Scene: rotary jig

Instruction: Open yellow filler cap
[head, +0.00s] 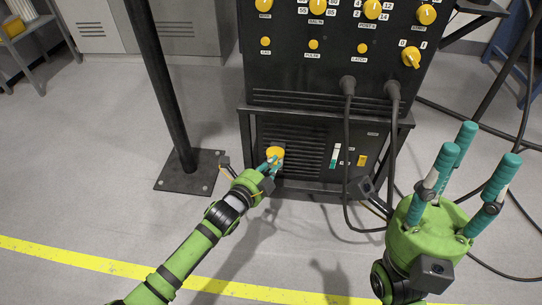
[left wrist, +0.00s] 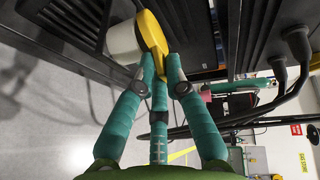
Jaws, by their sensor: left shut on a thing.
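The yellow filler cap (head: 275,153) is on the front of the black lower unit (head: 308,152), left of its vent slats. In the left wrist view the yellow cap (left wrist: 150,36) shows with a white cylindrical part beside it. My left gripper (head: 269,165) is at the cap, its teal fingers closed on the cap's edge; the fingertips (left wrist: 158,62) touch it in the left wrist view. My right gripper (head: 465,160) is at the right, fingers spread and pointing up, with nothing between them.
A black control panel (head: 335,65) with yellow knobs stands above the lower unit. Cables (head: 347,130) hang from it to the floor. A black post with a base plate (head: 190,172) stands left of my left arm. Floor in front is clear.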

